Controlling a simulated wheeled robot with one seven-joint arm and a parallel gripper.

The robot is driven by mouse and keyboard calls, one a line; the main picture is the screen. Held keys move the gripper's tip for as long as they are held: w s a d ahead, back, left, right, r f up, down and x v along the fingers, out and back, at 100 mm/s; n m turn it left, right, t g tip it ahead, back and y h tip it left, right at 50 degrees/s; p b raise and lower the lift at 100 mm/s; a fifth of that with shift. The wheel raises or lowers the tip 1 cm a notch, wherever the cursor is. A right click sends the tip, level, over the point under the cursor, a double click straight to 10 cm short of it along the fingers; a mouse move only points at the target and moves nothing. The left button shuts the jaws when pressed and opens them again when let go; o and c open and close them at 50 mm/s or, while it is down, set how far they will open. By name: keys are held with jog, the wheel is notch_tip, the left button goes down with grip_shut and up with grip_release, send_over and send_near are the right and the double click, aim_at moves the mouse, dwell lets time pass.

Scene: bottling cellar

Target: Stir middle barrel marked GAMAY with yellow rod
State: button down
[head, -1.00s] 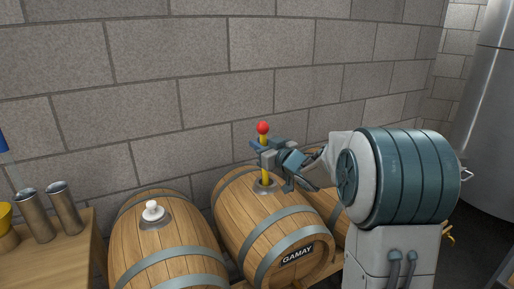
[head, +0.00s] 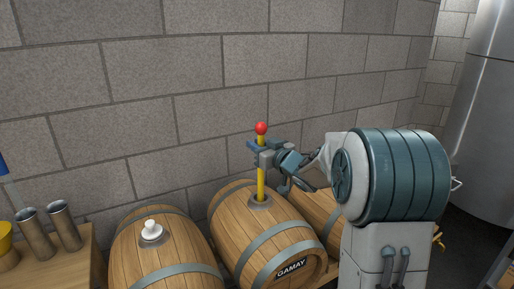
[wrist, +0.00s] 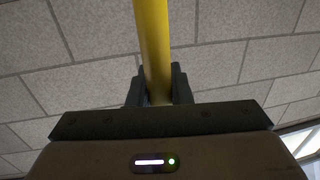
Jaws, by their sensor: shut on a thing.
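The yellow rod (head: 260,182) with its red knob (head: 261,128) stands close to upright. Its lower end goes into the bung hole on top of the barrel marked GAMAY (head: 255,240), so that end is hidden. My gripper (head: 262,152) is shut on the rod below the red knob. In the wrist view the yellow rod (wrist: 151,40) runs between the two dark fingers of my gripper (wrist: 159,88).
A barrel (head: 160,258) with a white bung (head: 151,229) lies to the left. Another barrel (head: 318,210) is at the right, partly behind my arm. A wooden table (head: 70,262) with metal cylinders (head: 66,225) is at far left. A block wall (head: 190,95) stands close behind.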

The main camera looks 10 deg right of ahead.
notch_tip(320, 180, up, 20)
jog(key=p, duration=1.6)
jog(key=shift+f, duration=0.2)
